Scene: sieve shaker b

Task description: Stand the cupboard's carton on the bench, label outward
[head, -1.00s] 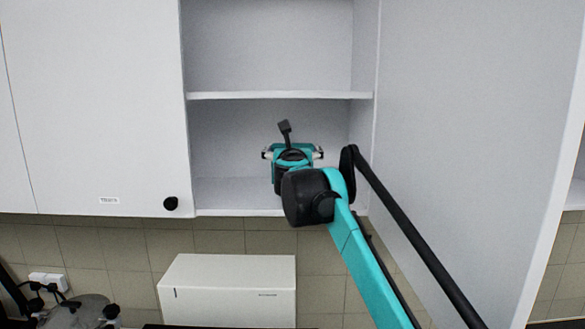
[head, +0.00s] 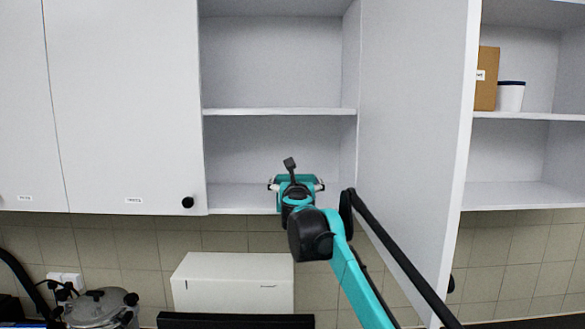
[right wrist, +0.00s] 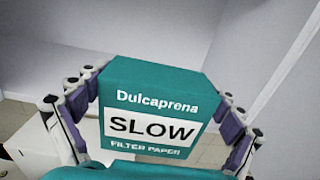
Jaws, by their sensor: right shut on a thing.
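The carton (right wrist: 155,108) is a teal box in the right wrist view. Its face with a white "SLOW" panel and the words "Dulcaprena" and "FILTER PAPER" is turned to the wrist camera. My right gripper (head: 297,184) is shut on it, with purple-padded fingers at its left and right sides in the right wrist view. In the head view the gripper is in front of the open cupboard's (head: 270,163) lower compartment, near the bottom board's height. The carton is mostly hidden there behind the gripper and wrist. My left gripper is not in view.
The open cupboard door (head: 412,130) stands just right of my arm. A white box (head: 235,283) stands below the cupboard. A metal pot-like vessel (head: 100,308) is at the lower left. Another cupboard at right holds a brown box (head: 486,80) and a white tub (head: 510,97).

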